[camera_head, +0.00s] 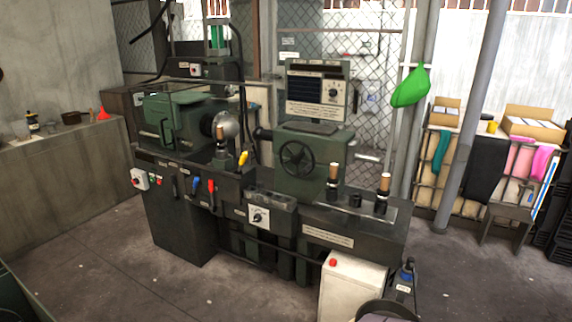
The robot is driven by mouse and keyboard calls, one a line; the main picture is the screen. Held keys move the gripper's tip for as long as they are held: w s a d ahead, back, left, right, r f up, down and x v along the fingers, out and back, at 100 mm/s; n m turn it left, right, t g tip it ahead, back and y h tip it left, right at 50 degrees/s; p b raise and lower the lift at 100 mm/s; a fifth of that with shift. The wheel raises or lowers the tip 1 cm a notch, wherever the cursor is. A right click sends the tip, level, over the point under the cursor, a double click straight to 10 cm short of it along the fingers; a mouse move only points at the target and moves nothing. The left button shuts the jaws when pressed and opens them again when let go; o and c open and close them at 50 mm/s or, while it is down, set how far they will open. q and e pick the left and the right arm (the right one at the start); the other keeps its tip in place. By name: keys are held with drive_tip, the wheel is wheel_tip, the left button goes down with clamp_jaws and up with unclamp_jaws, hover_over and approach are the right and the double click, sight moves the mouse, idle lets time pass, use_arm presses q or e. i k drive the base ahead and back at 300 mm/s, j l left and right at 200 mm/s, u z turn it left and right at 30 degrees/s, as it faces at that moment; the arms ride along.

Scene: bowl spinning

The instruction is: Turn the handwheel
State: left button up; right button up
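The handwheel (297,159) is a dark spoked wheel. It is mounted on the front of a green housing (336,150) at the right half of a large dark green metal-spinning machine (180,228). Its front face is turned toward me and nothing covers it. Neither of my grippers shows in the head view.
Wooden-handled tools (333,175) stand upright right of the handwheel. Red, blue and yellow levers (211,186) project from the machine's front left. A white box (353,284) with a red button stands in front. Bare floor (140,270) lies at front left.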

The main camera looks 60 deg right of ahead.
sight(296, 158)
drive_tip(key=k+z, duration=0.1)
drive_tip(key=z, duration=1.85)
